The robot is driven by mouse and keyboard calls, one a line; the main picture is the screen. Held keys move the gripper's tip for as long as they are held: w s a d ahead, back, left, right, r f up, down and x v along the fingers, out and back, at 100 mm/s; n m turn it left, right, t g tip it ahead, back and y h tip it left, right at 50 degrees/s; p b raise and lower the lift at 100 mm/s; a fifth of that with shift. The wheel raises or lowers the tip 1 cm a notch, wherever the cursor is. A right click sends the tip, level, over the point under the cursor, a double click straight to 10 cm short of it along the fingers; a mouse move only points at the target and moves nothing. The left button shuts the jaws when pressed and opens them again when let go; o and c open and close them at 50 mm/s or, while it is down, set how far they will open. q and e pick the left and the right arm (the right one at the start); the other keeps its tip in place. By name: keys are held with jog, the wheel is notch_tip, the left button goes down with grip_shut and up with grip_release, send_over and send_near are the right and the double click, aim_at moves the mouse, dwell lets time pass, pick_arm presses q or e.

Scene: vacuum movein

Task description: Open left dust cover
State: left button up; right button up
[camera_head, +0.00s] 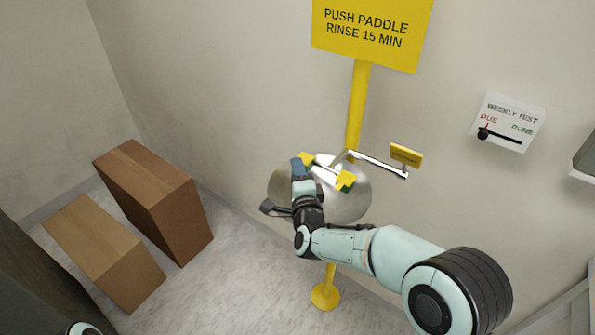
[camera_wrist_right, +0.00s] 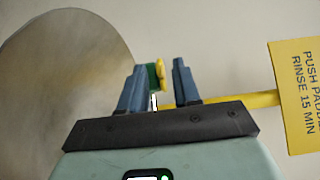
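The eyewash station's steel bowl (camera_head: 352,205) has two yellow dust covers over its nozzles. The left dust cover (camera_head: 306,158) is partly hidden behind my right gripper (camera_head: 299,163), whose blue fingertips are right beside it. The right dust cover (camera_head: 346,179) sits nearer on a green nozzle. In the right wrist view, my right gripper (camera_wrist_right: 160,85) is open, with a gap between its fingers. A yellow cover (camera_wrist_right: 178,77) and a green part (camera_wrist_right: 158,77) show in or behind that gap; contact cannot be told. My left gripper is not in view.
A yellow post (camera_head: 357,110) with a sign (camera_head: 370,32) rises behind the bowl. A push paddle (camera_head: 406,155) sticks out to the right. A weekly test card (camera_head: 508,122) is on the wall. Two cardboard boxes (camera_head: 165,200) (camera_head: 105,253) stand at the left. Some floor is clear.

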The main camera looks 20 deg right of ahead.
grip_shut()
dwell(1.4)
